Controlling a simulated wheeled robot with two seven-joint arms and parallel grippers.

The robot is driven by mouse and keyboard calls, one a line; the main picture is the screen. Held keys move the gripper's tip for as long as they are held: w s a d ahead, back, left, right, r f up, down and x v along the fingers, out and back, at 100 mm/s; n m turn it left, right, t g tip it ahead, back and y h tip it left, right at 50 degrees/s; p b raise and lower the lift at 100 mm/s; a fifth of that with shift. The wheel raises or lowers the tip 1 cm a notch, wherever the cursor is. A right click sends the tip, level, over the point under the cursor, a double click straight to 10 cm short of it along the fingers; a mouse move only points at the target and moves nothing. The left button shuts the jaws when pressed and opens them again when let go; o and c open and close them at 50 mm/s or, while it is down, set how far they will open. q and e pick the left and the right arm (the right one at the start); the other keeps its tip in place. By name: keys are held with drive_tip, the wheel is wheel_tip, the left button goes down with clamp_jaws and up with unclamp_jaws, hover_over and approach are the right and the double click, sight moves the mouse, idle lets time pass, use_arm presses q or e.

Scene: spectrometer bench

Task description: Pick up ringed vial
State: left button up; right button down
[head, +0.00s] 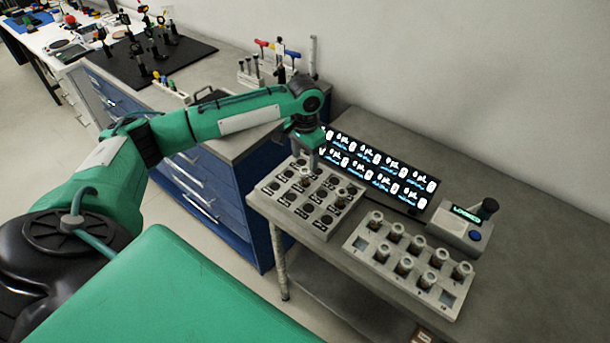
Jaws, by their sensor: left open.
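My left gripper (313,165) points down over the far part of the grey tray with dark round spots and labels (262,190). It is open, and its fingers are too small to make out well. A small vial-like piece (342,192) stands on that tray, just right of and nearer than the gripper. A pale rack (412,284) to the right holds several dark vials with light caps, such as one vial (397,231); one corner slot looks empty. I cannot tell at this size which vial carries a ring. My right gripper is out of view.
A lit display panel (375,170) stands behind the tray. A small device with a green readout and black knob (461,230) sits behind the rack. The grey bench (540,270) is clear at right. A blue drawer cabinet (215,190) stands left, with tools on top.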

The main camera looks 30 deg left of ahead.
sight(305, 170)
use_arm(q)
drive_tip(key=shift+f, duration=0.5)
wheel_tip(305, 170, down, 4)
drive_tip(key=shift+f+p, duration=0.15)
drive_tip(key=shift+p, duration=1.1)
drive_tip(key=shift+f, duration=0.25)
drive_tip(key=c, duration=1)
drive_tip(key=shift+c, duration=0.2)
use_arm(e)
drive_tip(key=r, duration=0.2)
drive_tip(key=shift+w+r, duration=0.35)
use_arm(q)
drive_tip(key=shift+r, duration=0.1)
